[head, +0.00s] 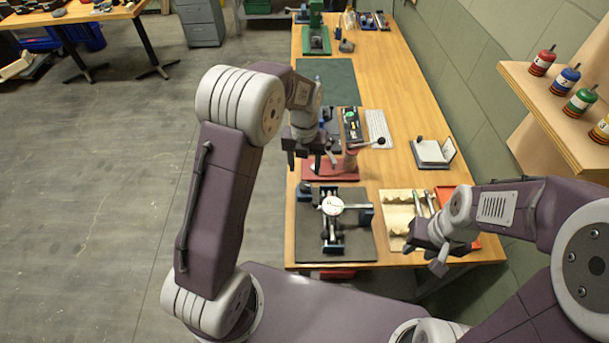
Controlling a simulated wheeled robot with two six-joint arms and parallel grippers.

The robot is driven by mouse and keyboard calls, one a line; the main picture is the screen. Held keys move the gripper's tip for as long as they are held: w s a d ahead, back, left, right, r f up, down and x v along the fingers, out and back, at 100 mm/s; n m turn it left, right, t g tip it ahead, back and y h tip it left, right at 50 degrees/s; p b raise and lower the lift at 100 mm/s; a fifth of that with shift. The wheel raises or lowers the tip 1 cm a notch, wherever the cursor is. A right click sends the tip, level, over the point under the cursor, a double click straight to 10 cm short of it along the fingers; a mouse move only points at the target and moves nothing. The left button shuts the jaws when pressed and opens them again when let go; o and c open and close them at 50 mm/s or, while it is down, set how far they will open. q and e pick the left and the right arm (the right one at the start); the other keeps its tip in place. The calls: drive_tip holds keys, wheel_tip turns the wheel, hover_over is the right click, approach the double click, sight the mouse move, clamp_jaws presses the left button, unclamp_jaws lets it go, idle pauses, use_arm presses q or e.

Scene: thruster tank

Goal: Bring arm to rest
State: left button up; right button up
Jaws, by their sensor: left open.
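My left arm reaches up and over from the left, and its gripper (305,163) hangs over the left edge of the workbench with its fingers pointing down. Its jaws are open and I see nothing between them. It is in front of the red-based device (331,170) and hides part of it; I cannot tell whether it touches it. My right arm comes in from the lower right. Its gripper (423,259) is over the bench's near right part, by the tray, with fingers spread and nothing visible between them.
A shelf (560,110) with several coloured bottles juts out at right.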

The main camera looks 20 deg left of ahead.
use_arm(q)
drive_tip(key=shift+r, duration=0.25)
drive_tip(key=s+a+r+n+t, duration=0.1)
drive_tip(key=s+a+r+n, duration=0.1)
drive_tip(key=s+n, duration=0.3)
drive_tip(key=s+a+r+n, duration=0.1)
drive_tip(key=s+r+n, duration=0.2)
drive_tip(key=s+n, duration=0.2)
drive_tip(key=s+f+n, duration=0.2)
drive_tip(key=s+n, duration=0.2)
drive_tip(key=n, duration=0.8)
drive_tip(key=s+f+n, duration=0.2)
drive_tip(key=s+n, duration=0.1)
drive_tip(key=n, duration=1)
drive_tip(key=shift+s+a+f, duration=0.15)
drive_tip(key=shift+s+a, duration=0.05)
drive_tip(key=shift+s, duration=0.15)
